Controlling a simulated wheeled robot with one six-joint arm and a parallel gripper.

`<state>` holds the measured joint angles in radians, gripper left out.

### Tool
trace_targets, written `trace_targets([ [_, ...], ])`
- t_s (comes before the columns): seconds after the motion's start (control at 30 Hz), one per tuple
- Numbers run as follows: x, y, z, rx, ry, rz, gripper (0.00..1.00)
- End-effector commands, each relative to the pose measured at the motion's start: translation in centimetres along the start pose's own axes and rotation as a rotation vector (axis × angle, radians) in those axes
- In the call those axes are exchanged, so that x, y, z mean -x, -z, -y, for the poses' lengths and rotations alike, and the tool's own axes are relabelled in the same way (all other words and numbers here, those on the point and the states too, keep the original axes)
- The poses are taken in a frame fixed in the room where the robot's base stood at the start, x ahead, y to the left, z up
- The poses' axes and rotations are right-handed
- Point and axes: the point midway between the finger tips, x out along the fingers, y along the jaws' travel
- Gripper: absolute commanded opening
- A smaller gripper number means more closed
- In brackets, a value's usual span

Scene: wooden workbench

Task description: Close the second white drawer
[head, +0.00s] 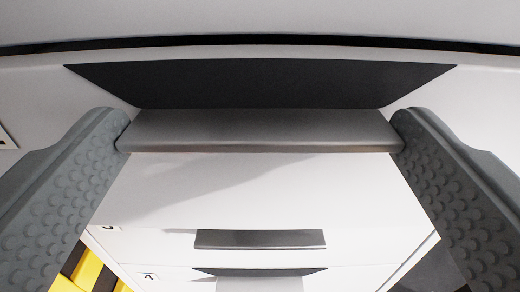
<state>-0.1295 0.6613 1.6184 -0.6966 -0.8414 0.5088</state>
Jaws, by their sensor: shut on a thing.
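A white drawer front (250,185) fills the middle of the head view. Its wide grey handle (260,131) lies below a dark recess (260,84). My gripper (258,128) is shut on this handle, with one grey textured finger touching each end of it. The drawer's number is not readable; part of a label (4,139) shows at the left edge. A dark gap (260,42) runs above the front. How far the drawer stands open cannot be told.
Below are more white drawers with grey handles, one handle (260,239) and another lower down (260,283). A label that looks like 4 (148,277) is at the lower left. Yellow and black stripes (88,272) show at the bottom left corner.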

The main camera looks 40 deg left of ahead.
Motion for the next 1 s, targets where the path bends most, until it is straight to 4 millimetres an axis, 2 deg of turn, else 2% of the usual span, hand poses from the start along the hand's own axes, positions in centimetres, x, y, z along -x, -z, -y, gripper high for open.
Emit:
trace_targets([
  [0.1, -1.4, 0.0, 0.1, 0.001, 0.001, 0.0, 0.5],
  [0.23, -2.3, -0.1, 0.0, 0.001, 0.001, 0.0, 0.5],
  [0.7, -2.8, 0.1, 0.0, 0.001, 0.0, -0.001, 0.5],
  [0.73, -2.8, 0.1, 0.0, 0.001, 0.0, -0.001, 0.97],
  [0.77, -2.8, 0.1, 0.0, 0.001, 0.0, -0.001, 1.0],
  [1.0, -2.7, 0.0, 0.0, 0.0, 0.0, 0.0, 1.0],
])
